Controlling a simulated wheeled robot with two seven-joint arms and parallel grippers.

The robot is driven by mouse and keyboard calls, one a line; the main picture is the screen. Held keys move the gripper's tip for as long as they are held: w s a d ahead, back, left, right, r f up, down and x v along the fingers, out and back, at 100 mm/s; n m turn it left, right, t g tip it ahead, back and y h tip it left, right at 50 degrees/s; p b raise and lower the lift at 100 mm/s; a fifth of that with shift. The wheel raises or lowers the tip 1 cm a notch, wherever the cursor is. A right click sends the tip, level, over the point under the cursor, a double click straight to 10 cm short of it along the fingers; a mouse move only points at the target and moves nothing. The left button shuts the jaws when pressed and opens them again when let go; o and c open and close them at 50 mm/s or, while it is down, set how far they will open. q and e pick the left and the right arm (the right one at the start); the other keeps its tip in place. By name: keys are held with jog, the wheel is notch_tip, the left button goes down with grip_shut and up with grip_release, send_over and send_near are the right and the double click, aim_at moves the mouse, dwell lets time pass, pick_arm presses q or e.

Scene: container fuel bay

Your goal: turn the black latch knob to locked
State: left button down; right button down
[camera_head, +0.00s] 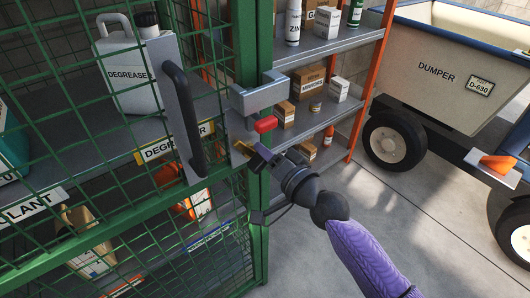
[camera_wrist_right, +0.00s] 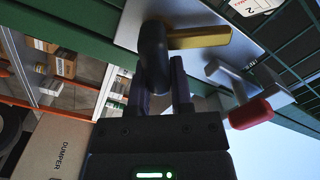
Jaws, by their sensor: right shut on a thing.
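The black latch knob (camera_wrist_right: 154,58) shows in the right wrist view in front of a grey metal plate (camera_wrist_right: 130,27), beside a brass bar (camera_wrist_right: 200,38). My right gripper (camera_wrist_right: 162,82) is shut on the knob, with its two dark fingers on either side of the knob's lower end. In the head view my right gripper (camera_head: 259,156) reaches the green cage post from the lower right. The brass bar (camera_head: 242,147) shows just left of the fingers there, and the gripper largely hides the knob. My left gripper is not in view.
A red-tipped lever (camera_head: 265,124) sits just above my right gripper, below a grey bracket (camera_head: 258,93). A long black door handle (camera_head: 184,115) stands to the left on the green mesh cage. Shelves with boxes and a dumper (camera_head: 435,75) stand behind. Floor at lower right is clear.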

jog(key=m, duration=0.3)
jog(key=shift+d+f+m, duration=0.15)
jog(key=shift+f+m, duration=0.15)
jog(key=shift+f, duration=0.05)
jog(key=shift+w+f+m, duration=0.1)
jog(key=shift+f+m, duration=0.05)
jog(key=shift+m, duration=0.7)
jog(key=shift+f+m, duration=0.15)
jog(key=shift+m, duration=0.7)
jog(key=c, duration=0.5)
grip_release()
jog(key=v, duration=1)
